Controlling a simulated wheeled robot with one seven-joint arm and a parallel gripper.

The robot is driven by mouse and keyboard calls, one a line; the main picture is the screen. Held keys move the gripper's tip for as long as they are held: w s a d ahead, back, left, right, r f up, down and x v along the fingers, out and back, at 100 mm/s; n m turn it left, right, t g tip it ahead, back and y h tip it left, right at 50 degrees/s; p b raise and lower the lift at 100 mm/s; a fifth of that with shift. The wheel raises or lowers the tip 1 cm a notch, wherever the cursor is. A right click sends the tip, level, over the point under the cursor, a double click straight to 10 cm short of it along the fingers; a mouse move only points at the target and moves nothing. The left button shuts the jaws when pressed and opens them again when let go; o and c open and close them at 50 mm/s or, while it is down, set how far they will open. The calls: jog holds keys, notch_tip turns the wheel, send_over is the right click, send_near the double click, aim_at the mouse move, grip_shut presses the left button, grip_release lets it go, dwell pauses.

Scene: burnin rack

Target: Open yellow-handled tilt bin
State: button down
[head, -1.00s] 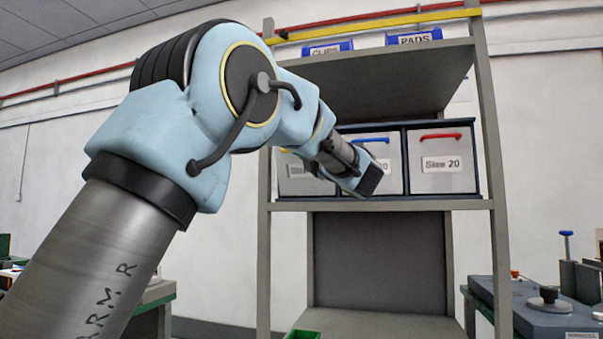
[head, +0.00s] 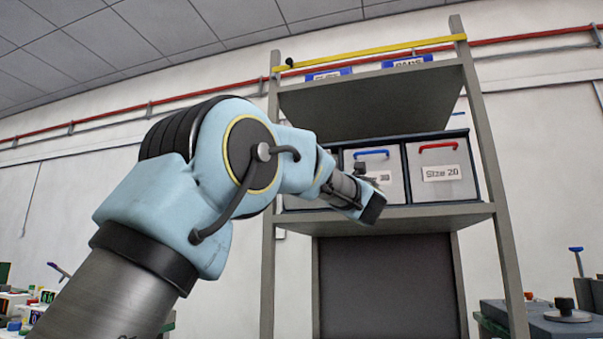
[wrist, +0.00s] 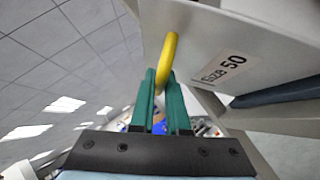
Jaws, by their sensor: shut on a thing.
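The yellow handle (wrist: 168,58) of the bin shows in the wrist view, between the green fingers of my gripper (wrist: 161,88). My gripper is shut on it. The bin's pale front (wrist: 200,35) carries a "Size 50" label and looks slanted in that view. A dark blue edge lies beyond it, with a pale surface between; I cannot tell how far the bin is tilted. In the head view my arm covers most of this bin and its handle, and the fingers are hidden behind my dark wrist.
On the same shelf (head: 420,213), a blue-handled bin (head: 385,165) and a red-handled "Size 20" bin (head: 440,177) stand to the right. An upper shelf (head: 380,98) overhangs them. A bench with fittings (head: 567,313) is at lower right.

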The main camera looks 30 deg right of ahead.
jog(key=c, duration=0.9)
grip_release()
jog(key=b+v, duration=0.1)
jog(key=v, duration=0.9)
jog(key=shift+s+f+b, duration=0.25)
jog(key=shift+s+b, duration=0.05)
jog(key=shift+b, duration=0.1)
jog(key=shift+s+d, duration=0.1)
